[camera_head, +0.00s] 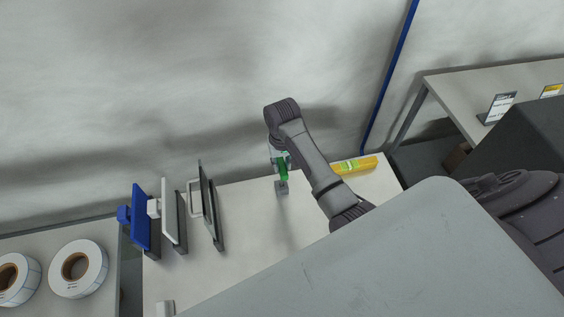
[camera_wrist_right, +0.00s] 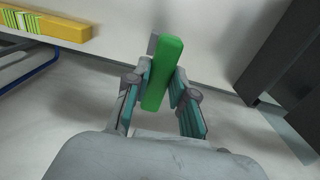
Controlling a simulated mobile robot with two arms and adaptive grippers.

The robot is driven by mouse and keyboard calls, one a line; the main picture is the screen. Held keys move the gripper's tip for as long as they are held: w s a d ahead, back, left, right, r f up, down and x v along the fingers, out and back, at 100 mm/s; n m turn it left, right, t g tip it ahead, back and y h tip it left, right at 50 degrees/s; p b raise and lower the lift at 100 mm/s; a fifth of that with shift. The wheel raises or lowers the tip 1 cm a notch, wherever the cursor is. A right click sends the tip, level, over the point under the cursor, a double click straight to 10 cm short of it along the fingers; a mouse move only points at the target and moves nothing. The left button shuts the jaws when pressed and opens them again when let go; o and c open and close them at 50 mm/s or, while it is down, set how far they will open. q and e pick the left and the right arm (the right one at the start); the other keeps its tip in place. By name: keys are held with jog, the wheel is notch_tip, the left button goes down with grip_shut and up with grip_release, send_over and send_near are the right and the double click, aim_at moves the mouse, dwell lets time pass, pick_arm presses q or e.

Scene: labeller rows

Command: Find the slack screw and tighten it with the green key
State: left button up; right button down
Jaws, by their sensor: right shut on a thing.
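The green key (camera_head: 283,169) is a plain green bar held by my right gripper (camera_head: 281,160) above the table. In the right wrist view the green key (camera_wrist_right: 163,75) stands between the two fingers of my right gripper (camera_wrist_right: 160,85), which are shut on it. A small grey piece (camera_head: 281,187) shows just below the key in the head view; I cannot tell whether it is part of the key or a separate block. No screw can be made out in either view. My left gripper is not in view.
Blue (camera_head: 141,217), white (camera_head: 171,215) and dark (camera_head: 209,205) upright panels stand on the table (camera_head: 250,245) to the left. A yellow level-like bar (camera_head: 355,165) lies at the back right. Label rolls (camera_head: 79,268) lie further left. The middle of the table is clear.

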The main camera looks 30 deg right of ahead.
jog(key=shift+f+b, duration=0.45)
jog(key=shift+f, duration=0.75)
jog(key=c, duration=0.9)
grip_release()
jog(key=r, duration=1.1)
jog(key=shift+w, duration=0.25)
jog(key=shift+s+r, duration=0.25)
jog(key=shift+r, duration=0.3)
